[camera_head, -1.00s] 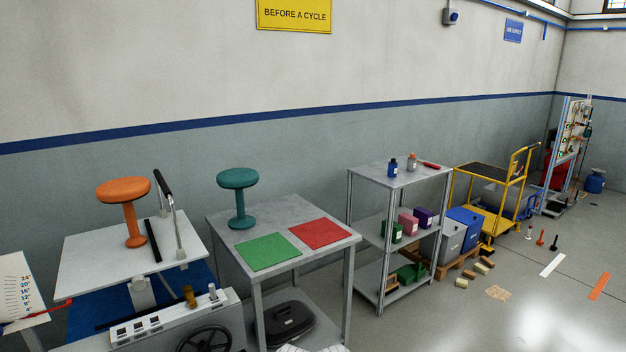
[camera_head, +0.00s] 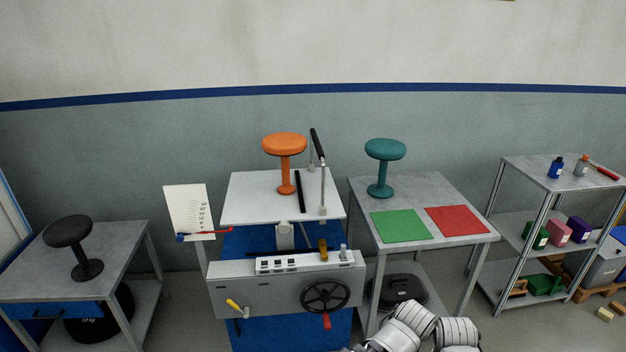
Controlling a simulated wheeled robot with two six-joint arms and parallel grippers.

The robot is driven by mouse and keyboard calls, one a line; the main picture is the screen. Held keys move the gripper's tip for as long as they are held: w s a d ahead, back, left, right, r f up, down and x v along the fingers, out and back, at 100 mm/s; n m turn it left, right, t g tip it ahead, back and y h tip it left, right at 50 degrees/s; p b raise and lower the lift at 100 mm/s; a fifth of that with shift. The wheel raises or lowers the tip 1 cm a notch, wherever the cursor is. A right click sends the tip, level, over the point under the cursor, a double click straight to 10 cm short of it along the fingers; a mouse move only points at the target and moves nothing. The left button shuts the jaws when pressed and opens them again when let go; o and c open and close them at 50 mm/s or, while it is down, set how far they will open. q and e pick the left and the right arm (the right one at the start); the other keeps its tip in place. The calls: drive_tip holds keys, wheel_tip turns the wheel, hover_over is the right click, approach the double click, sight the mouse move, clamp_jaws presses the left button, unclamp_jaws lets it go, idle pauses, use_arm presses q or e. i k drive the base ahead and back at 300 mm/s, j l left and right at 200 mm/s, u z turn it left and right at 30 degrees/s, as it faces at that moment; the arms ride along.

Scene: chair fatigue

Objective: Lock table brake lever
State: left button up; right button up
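The test machine has a white table top (camera_head: 245,205) bearing an orange stool (camera_head: 285,150). Its grey front panel (camera_head: 285,285) carries a black handwheel (camera_head: 325,295) with a red grip (camera_head: 327,321). A small lever with a yellow handle (camera_head: 235,306) is on the panel's lower left; it slants. A brass-coloured knob or lever (camera_head: 323,250) stands up at the panel's top edge. I cannot tell from its look which one is the brake lever. Parts of my arms show at the bottom edge, right of the machine. Neither gripper is in view.
A scale board (camera_head: 188,208) with a red and blue pointer stands left of the machine. A left side table (camera_head: 110,240) holds a black stool (camera_head: 75,245). A right side table (camera_head: 415,185) holds a teal stool (camera_head: 385,165), a green mat (camera_head: 402,226) and a red mat (camera_head: 457,220).

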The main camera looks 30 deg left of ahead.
sight(237, 308)
drive_tip(key=i+j+u, duration=0.2)
drive_tip(key=u, duration=1.45)
